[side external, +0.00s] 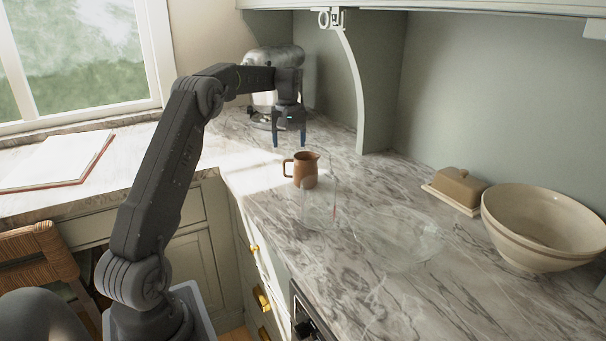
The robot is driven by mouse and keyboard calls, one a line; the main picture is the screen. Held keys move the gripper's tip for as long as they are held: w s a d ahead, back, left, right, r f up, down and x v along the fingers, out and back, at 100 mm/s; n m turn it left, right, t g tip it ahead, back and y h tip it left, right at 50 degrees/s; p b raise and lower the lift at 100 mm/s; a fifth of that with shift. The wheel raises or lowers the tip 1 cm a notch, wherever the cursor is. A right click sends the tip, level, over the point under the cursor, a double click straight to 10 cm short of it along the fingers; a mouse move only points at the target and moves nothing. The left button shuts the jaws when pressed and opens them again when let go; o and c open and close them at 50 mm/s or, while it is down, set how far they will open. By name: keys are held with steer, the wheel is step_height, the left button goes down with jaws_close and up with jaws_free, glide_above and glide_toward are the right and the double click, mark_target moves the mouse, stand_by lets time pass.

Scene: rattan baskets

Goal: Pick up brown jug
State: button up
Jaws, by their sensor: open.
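The brown jug (307,171) stands upright on the marble counter, with its handle to the left and its spout to the right. My gripper (289,142) points down, open and empty, above the counter and up and slightly left of the jug in the picture. Its two fingers are apart and do not appear to touch the jug. A clear glass vessel (319,209) stands in front of the jug and overlaps its lower part in this view.
A clear glass bowl or dish (398,238) sits right of the glass vessel. A butter dish (459,187) and a large cream bowl (541,227) stand at the right. An open book (62,162) lies at the left.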

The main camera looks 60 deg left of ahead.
mark_target(289, 160)
steer(key=shift+s+f, duration=0.2)
steer(key=shift+f, duration=3.8)
steer(key=c, duration=1)
steer(key=shift+r, duration=0.15)
steer(key=shift+c, duration=0.7)
steer(key=shift+r, duration=0.55)
steer(key=r, duration=0.3)
steer(key=shift+s+a+r, duration=0.15)
steer(key=shift+s+r, duration=0.15)
steer(key=shift+s, duration=0.1)
steer(key=s+a+r, duration=0.4)
steer(key=s+r, duration=0.2)
steer(key=s, duration=0.3)
steer(key=w+d+r+m, duration=0.1)
steer(key=w+d+m, duration=0.3)
steer(key=d+m, duration=0.2)
steer(key=w+d+r+m, duration=0.1)
steer(key=w+d+m, duration=0.2)
steer(key=d+m, duration=0.3)
steer(key=d, duration=0.3)
steer(key=shift+w+d+r+m, duration=0.2)
steer(key=shift+w+r+m, duration=0.15)
steer(key=shift+m, duration=0.05)
